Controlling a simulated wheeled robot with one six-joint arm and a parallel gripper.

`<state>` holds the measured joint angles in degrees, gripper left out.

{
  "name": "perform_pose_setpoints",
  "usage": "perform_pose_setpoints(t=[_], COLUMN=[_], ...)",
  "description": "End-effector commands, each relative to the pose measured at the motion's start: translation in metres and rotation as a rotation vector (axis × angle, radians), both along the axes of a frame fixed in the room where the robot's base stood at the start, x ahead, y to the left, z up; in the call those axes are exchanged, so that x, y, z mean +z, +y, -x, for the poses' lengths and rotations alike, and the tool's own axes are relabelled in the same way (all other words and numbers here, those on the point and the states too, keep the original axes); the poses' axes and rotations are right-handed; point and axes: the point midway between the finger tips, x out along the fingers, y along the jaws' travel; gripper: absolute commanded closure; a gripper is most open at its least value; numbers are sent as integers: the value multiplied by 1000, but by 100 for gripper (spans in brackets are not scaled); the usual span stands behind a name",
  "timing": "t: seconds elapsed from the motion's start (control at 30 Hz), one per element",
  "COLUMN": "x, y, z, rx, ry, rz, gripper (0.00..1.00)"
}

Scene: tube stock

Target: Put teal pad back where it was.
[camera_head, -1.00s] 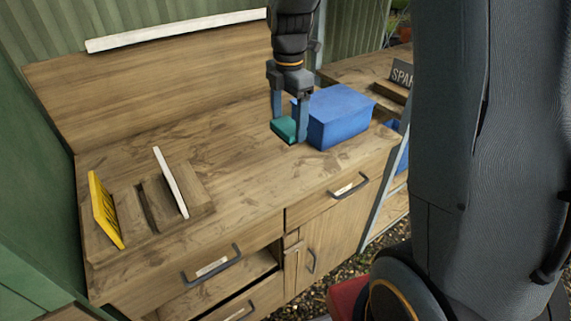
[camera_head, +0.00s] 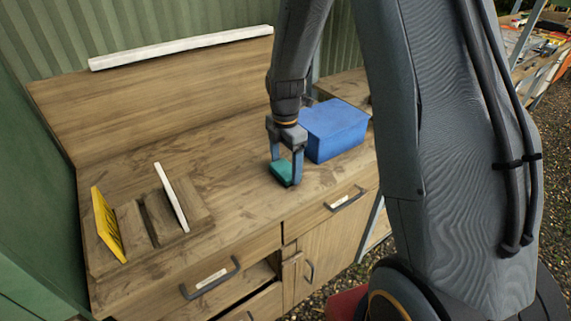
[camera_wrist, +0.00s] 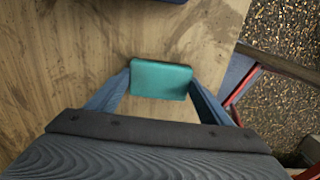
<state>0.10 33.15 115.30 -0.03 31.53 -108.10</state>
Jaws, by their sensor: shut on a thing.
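The teal pad (camera_head: 282,173) is a small flat block between the fingers of my gripper (camera_head: 285,174). In the wrist view the pad (camera_wrist: 161,79) spans from one finger of my gripper (camera_wrist: 160,92) to the other. The gripper is shut on it, pointing down at the bench top, just left of the blue box. I cannot tell whether the pad touches the bench. A wooden slotted rack (camera_head: 138,228) sits at the bench's left end. It holds a tilted yellow plate (camera_head: 106,224) and a tilted white plate (camera_head: 172,198), with an empty slot between them.
The blue box (camera_head: 337,128) stands right of the gripper, close by. The bench top (camera_head: 225,165) is clear between the rack and the gripper. A wooden back panel (camera_head: 150,100) with a white strip (camera_head: 180,48) rises behind. Drawers with handles (camera_head: 210,280) are in front.

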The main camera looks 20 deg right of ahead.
Motion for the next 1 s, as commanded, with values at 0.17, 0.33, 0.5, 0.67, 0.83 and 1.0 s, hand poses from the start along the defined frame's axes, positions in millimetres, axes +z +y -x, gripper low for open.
perform_pose_setpoints(t=[0.17, 0.33, 0.5, 0.67, 0.83, 1.0], x=[-2, -3, -3, -1, 12, 41], y=[0, 0, 0, 0, 0, 0], z=[0, 0, 0, 0, -1, -2], rx=[0, 0, 0, 0, 0, 0], ry=[0, 0, 0, 0, -3, -5], rz=[0, 0, 0, 0, 0, 0], gripper=[47, 8, 8, 8, 8, 8])
